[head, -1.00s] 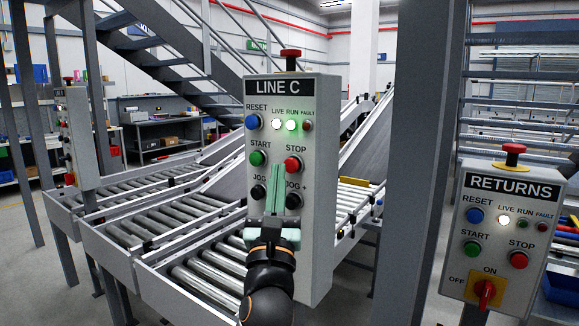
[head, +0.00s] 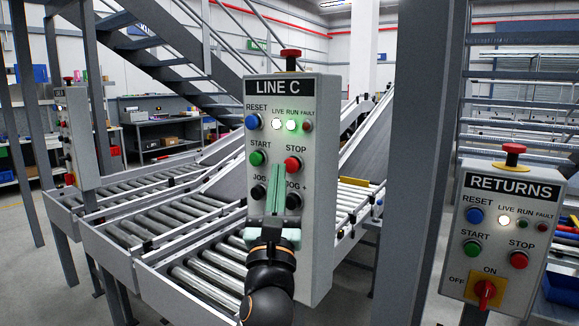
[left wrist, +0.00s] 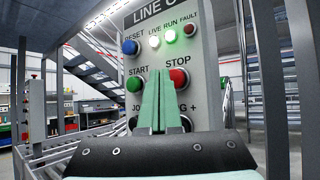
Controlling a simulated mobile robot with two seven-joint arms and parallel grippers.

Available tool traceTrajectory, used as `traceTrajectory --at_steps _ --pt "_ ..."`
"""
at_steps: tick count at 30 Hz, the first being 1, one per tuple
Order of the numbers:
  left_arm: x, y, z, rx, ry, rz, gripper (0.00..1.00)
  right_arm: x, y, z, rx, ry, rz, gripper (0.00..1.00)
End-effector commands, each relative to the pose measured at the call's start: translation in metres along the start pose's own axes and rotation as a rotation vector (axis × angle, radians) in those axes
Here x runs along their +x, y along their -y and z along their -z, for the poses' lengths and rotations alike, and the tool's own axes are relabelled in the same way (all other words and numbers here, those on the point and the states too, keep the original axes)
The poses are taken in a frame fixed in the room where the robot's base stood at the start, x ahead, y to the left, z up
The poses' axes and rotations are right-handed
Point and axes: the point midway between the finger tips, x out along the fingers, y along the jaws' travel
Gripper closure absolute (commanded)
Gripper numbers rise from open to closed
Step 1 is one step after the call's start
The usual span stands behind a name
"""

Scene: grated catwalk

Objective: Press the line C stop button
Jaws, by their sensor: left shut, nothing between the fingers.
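The LINE C panel (head: 317,200) is a grey upright box with a black label, in the middle of the head view. Its red stop button (head: 293,164) sits right of the green start button (head: 257,158); in the left wrist view the stop button (left wrist: 180,79) shows just right of my fingertips. The live and run lamps glow; the fault lamp is dull. My left gripper (head: 275,168) is shut and empty, its green fingers pointing up in front of the panel, between start and stop. Whether it touches the panel I cannot tell. My right gripper is not seen.
A RETURNS panel (head: 513,235) with its own stop button and a red rotary switch stands at the right, past a grey post (head: 417,130). Roller conveyors (head: 160,215) lie behind and left of LINE C. A red mushroom button (head: 290,58) tops the LINE C box.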

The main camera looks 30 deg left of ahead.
Motion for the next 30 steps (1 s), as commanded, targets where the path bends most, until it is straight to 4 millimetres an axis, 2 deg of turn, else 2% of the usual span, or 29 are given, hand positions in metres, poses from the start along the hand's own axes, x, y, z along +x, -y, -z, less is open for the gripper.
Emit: traceTrajectory --at_steps 30 --pt "0.0087 0.0062 0.0062 -0.001 0.001 0.000 1.00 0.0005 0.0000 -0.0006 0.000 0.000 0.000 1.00"
